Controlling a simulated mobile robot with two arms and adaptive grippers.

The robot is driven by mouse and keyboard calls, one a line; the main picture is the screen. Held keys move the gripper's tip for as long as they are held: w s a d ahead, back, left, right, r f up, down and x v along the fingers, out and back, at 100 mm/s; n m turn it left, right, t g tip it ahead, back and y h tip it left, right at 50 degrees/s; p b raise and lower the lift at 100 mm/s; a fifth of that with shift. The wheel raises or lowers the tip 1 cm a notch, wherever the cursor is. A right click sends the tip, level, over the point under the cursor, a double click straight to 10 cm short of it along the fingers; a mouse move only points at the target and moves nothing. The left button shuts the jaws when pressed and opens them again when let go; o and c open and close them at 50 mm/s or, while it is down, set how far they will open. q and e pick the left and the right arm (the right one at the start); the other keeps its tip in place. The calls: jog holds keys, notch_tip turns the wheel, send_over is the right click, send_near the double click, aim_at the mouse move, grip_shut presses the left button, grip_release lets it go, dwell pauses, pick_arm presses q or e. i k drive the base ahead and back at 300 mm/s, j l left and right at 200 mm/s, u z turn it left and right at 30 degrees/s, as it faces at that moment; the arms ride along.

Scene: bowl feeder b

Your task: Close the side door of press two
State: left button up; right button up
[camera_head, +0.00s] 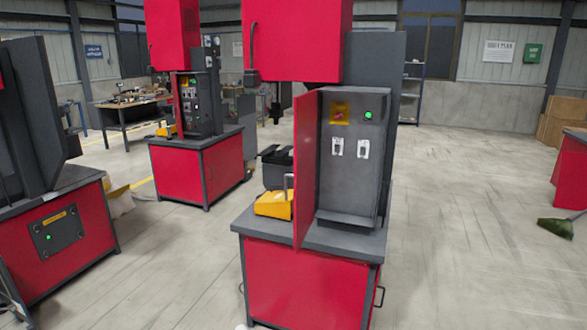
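The nearest press has a red upper body (298,40) and a grey side cabinet (352,195) facing me. Its red side door (306,170) stands open, swung out towards me at the left edge of the cabinet. Inside show a red button on a yellow plate (339,113), a lit green lamp (368,115) and two white switches. A second similar press (172,35) stands farther back left, also with a grey control cabinet (197,105). No number shows which is press two. Neither gripper is recognisable in view.
A yellow pedal-like box (273,205) sits on the near press's base left of the door. A red-based machine (72,240) stands at the left. A green dustpan-like thing (555,228) lies on the right floor.

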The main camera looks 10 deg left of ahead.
aim_at(306, 105)
jog(key=i+j+z, duration=0.2)
jog(key=j, duration=0.65)
jog(key=i+j+z, duration=0.2)
jog(key=j, duration=0.6)
jog(key=j+z, duration=0.15)
jog(key=j, duration=0.7)
